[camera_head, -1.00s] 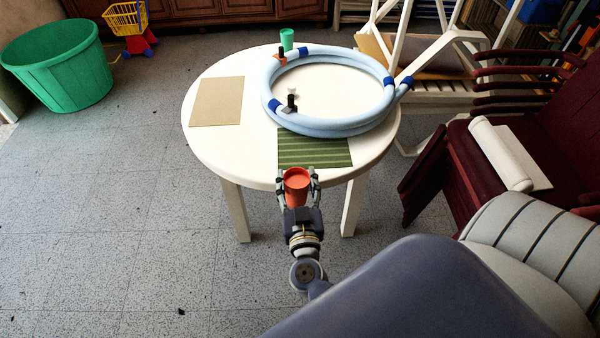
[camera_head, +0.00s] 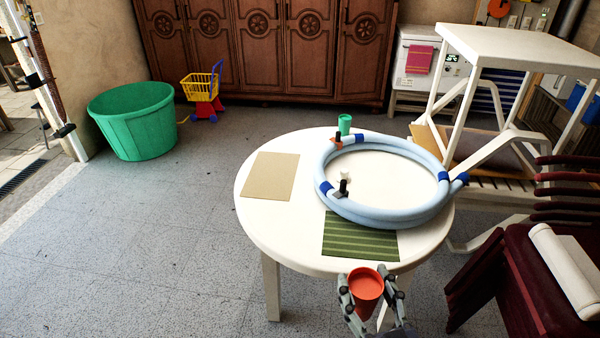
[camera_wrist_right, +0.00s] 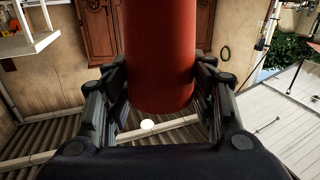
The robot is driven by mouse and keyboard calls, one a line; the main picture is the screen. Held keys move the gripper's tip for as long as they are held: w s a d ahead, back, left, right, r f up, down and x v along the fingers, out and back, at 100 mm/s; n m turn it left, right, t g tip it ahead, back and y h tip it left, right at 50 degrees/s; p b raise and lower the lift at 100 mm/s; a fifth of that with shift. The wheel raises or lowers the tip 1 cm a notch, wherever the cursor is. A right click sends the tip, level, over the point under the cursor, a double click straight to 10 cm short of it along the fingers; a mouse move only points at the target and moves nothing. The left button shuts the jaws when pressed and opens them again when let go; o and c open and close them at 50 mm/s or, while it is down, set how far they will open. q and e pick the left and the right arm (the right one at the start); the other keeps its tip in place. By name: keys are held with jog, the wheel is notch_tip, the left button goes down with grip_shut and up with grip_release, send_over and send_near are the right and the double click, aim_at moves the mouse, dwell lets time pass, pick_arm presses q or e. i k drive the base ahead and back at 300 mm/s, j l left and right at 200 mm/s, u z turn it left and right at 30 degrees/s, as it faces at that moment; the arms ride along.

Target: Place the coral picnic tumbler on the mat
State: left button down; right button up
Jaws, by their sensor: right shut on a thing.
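The coral tumbler (camera_head: 366,287) is upright between the fingers of my right gripper (camera_head: 368,292), which is shut on it. They are in front of the near edge of the round white table (camera_head: 252,223) in the head view. In the right wrist view the tumbler (camera_wrist_right: 160,60) fills the top middle, with the black fingers on both sides of it. The green striped mat (camera_head: 358,240) lies at the table's near edge, just beyond the tumbler in the picture. Its far edge is partly covered by the hose ring. My left gripper is not in view.
A coiled pale blue hose (camera_head: 385,212) covers much of the table's right side. A small green cup (camera_head: 345,124) stands at the back. A tan board (camera_head: 270,176) lies at the left. A maroon chair (camera_head: 520,270) stands close at the right. The table's front left is clear.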

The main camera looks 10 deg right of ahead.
aim_at(257, 176)
jog(key=i+j+z, duration=0.3)
jog(key=i+j, duration=0.15)
jog(key=i+j+z, duration=0.15)
jog(key=j, duration=0.3)
jog(key=i+j+z, duration=0.3)
jog(key=j, duration=0.4)
jog(key=i+j, duration=0.15)
jog(key=j, duration=0.2)
jog(key=i+j, duration=0.15)
jog(key=j, duration=0.15)
jog(key=i+j, duration=0.15)
jog(key=j, duration=0.2)
jog(key=i+j, duration=0.15)
jog(key=j, duration=0.2)
jog(key=i+j, duration=0.1)
jog(key=j, duration=0.2)
jog(key=i+j, duration=0.15)
jog(key=j, duration=0.2)
jog(key=z, duration=0.05)
